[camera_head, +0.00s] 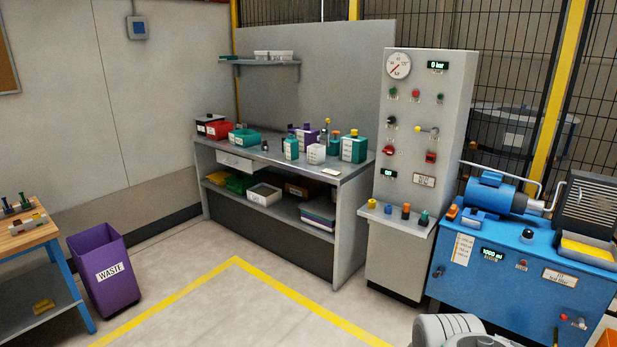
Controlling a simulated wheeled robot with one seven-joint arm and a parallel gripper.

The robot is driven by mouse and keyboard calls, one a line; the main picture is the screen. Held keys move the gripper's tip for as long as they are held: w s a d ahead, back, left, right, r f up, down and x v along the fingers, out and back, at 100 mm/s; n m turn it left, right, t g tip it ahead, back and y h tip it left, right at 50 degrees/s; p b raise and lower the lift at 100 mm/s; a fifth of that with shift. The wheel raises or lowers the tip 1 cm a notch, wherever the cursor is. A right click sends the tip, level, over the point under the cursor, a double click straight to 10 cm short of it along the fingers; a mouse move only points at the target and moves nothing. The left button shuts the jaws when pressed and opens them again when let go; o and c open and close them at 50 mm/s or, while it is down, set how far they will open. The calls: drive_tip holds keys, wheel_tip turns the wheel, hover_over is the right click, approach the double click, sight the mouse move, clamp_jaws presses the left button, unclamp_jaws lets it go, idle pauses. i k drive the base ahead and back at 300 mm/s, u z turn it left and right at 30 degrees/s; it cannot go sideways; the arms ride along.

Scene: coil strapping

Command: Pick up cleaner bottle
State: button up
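Several small containers stand on the grey workbench (352,180) at the back middle. A teal bottle-like container (291,149) with a pale label stands near the bench's front edge, left of a white bin (316,154). It may be the cleaner bottle, but its label is too small to read. A purple bin (306,136) and a teal bin (354,149) hold items whose tops show, some yellow or orange. My gripper is not in view. A rounded grey-white part at the bottom right edge looks like my arm, well in front of the bench.
A purple waste bin (106,276) and a wooden-topped table (28,235) stand at left. A grey control panel (425,235) and a blue machine (500,266) stand at right. Open floor with a yellow line (236,260) lies before the workbench.

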sight(291, 149)
drive_tip(key=u, duration=0.5)
drive_tip(key=i, duration=3.1)
drive_tip(key=u, duration=0.75)
drive_tip(key=i, duration=2)
drive_tip(key=u, duration=0.3)
